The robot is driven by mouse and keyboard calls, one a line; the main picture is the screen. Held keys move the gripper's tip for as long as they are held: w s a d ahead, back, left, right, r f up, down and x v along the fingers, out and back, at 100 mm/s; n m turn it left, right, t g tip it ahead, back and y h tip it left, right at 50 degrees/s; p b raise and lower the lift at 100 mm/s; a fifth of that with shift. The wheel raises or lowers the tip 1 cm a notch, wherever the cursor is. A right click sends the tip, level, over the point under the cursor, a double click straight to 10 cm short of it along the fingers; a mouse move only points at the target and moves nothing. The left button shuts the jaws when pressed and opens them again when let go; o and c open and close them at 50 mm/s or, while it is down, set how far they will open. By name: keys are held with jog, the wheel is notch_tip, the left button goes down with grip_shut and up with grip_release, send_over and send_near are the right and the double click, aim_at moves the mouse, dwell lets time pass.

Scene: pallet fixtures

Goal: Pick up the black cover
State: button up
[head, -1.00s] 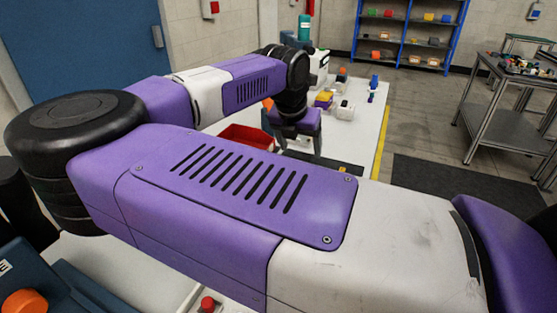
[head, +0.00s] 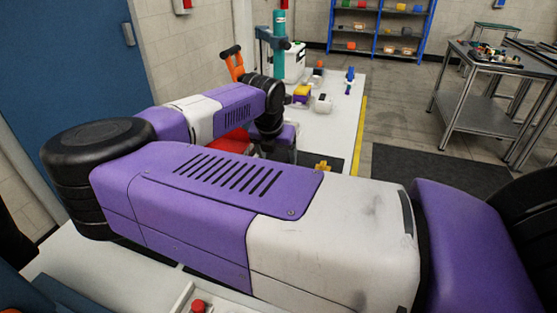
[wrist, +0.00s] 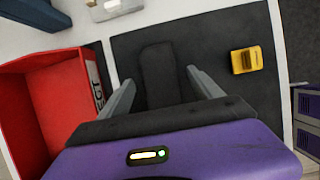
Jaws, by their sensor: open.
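A dark, elongated black cover (wrist: 160,72) with a rounded far end lies on a black mat (wrist: 215,30) in the wrist view. My gripper (wrist: 160,82) is open, with one grey finger on each side of the cover. The cover's near end is hidden behind my gripper's body. I cannot tell whether the fingers touch it. In the head view my gripper (head: 280,155) is low over the table, partly hidden by my arm, and the cover is not visible there.
A yellow piece (wrist: 246,60) lies on the mat to the right, also in the head view (head: 323,165). A red bin (wrist: 42,110) stands close on the left. Small objects and a teal column (head: 279,45) stand farther along the white table (head: 340,110).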

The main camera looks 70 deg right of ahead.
aim_at(278, 160)
jog(key=c, duration=1.4)
jog(key=shift+c, duration=0.2)
notch_tip(278, 160, up, 20)
jog(key=shift+b, duration=0.4)
